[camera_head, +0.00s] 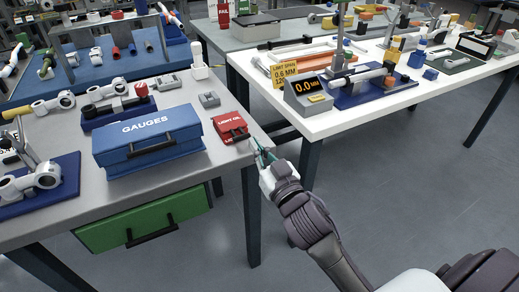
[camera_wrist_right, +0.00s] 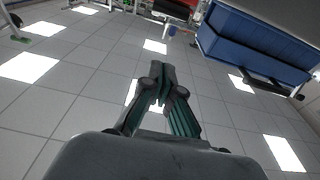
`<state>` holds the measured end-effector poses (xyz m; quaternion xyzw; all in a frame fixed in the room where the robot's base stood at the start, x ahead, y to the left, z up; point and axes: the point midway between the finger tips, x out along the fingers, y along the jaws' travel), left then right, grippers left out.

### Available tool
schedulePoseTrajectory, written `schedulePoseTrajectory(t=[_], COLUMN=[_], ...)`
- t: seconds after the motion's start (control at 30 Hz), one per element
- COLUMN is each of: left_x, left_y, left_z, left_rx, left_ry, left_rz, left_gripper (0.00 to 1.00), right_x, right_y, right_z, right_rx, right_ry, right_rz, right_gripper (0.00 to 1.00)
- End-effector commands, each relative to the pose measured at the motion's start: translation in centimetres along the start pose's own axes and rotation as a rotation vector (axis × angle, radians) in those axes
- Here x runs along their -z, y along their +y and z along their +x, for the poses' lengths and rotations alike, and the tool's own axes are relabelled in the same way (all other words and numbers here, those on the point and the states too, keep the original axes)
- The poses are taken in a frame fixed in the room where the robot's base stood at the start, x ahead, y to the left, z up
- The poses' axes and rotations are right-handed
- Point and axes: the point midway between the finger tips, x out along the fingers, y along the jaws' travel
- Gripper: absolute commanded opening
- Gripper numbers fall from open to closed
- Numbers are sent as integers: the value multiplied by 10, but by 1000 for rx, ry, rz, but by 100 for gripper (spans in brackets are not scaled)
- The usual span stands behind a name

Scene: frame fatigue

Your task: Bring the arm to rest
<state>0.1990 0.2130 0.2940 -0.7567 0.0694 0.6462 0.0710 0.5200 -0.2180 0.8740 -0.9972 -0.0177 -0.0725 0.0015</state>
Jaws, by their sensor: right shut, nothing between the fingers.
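My right arm comes in from the lower right in the head view. Its gripper (camera_head: 262,153) is shut and empty, just off the right edge of the grey bench, beside the red case (camera_head: 231,128). I cannot tell whether it touches the bench edge. In the right wrist view the gripper's fingers (camera_wrist_right: 158,78) meet at their tips with nothing between them. My left gripper is in neither view.
The grey bench (camera_head: 222,162) holds a blue GAUGES box (camera_head: 147,140) and metal parts. A white table (camera_head: 335,122) with a digital gauge (camera_head: 307,92) stands at the right. A green drawer (camera_head: 150,218) hangs under the bench. Floor (camera_head: 400,190) is clear at the right.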

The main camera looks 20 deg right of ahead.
Motion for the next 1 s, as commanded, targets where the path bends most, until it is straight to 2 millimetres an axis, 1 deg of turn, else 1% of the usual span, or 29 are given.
schedulePoseTrajectory(t=[0.03,0.1,0.27,0.33,0.37,0.47,0.5,0.57,0.6,0.67,0.7,0.77,0.8,0.87,0.9,0.97,1.0], left_x=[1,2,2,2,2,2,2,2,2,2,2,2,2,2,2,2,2], left_y=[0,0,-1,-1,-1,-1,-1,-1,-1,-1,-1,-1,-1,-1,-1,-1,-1], left_z=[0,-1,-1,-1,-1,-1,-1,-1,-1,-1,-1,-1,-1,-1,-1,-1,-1], left_rx=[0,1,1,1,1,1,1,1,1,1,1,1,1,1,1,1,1], left_ry=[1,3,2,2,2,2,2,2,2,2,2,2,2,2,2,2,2], left_rz=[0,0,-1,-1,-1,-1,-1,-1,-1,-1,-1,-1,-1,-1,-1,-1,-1], left_gripper=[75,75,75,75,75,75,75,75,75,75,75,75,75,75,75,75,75], right_x=[0,0,0,-10,-17,-63,-88,-132,-163,-207,-236,-277,-303,-341,-365,-398,-417], right_y=[0,0,0,1,1,4,6,7,8,9,10,10,9,8,7,5,4], right_z=[-5,-8,-10,-10,-10,-10,-13,-20,-27,-42,-54,-75,-91,-118,-138,-170,-192], right_rx=[-1,-1,-1,-4,-5,-16,-21,-27,-29,-30,-29,-25,-21,-13,-6,6,16], right_ry=[-1,0,-3,-23,-41,-143,-201,-299,-371,-475,-545,-648,-716,-819,-886,-987,-1050], right_rz=[1,0,-1,-4,-5,-18,-24,-36,-45,-59,-66,-77,-85,-95,-101,-108,-113], right_gripper=[0,0,0,0,0,0,0,0,0,0,0,0,0,0,0,0,0])
